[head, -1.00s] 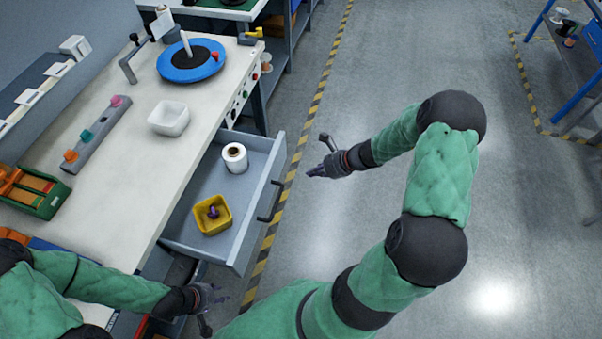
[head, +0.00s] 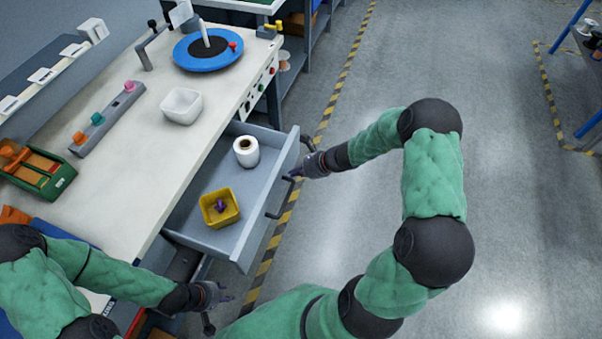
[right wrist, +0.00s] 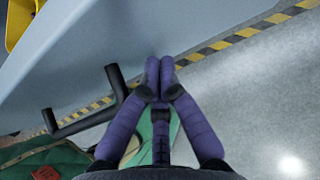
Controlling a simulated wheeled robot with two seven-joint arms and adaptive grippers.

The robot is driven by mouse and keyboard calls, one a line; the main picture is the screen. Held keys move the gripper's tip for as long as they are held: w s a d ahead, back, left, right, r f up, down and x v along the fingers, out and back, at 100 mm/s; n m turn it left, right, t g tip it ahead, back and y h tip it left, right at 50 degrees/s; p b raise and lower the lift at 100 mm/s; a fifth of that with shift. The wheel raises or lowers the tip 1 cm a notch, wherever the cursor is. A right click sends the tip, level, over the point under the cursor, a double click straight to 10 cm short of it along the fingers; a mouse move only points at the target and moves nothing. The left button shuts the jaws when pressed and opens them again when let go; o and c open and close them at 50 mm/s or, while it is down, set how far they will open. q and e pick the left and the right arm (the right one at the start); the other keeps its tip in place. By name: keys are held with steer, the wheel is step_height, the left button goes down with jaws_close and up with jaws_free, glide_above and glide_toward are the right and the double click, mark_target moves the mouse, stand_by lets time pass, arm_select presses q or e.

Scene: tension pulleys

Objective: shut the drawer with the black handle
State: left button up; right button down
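The grey drawer (head: 187,227) with the black handle (head: 279,201) stands pulled out from the workbench. Its front (right wrist: 75,75) and its handle (right wrist: 70,125) also show in the right wrist view. My right gripper (head: 292,172) is at the drawer's front, near the far end of the handle. In the right wrist view its fingertips (right wrist: 160,70) are together with nothing between them, beside the handle. Whether they touch the drawer front, I cannot tell. My left gripper (head: 226,297) hangs low near the drawer's near corner; its fingers are too small to read.
The drawer holds a white roll (head: 246,151) and a yellow bin (head: 220,223) with a purple item (head: 220,205). On the bench (head: 140,165) are a white bowl (head: 181,106) and a blue disc (head: 208,49). The floor (head: 330,225) right of the drawer is clear.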

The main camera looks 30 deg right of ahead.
mark_target(251, 160)
stand_by(0.3)
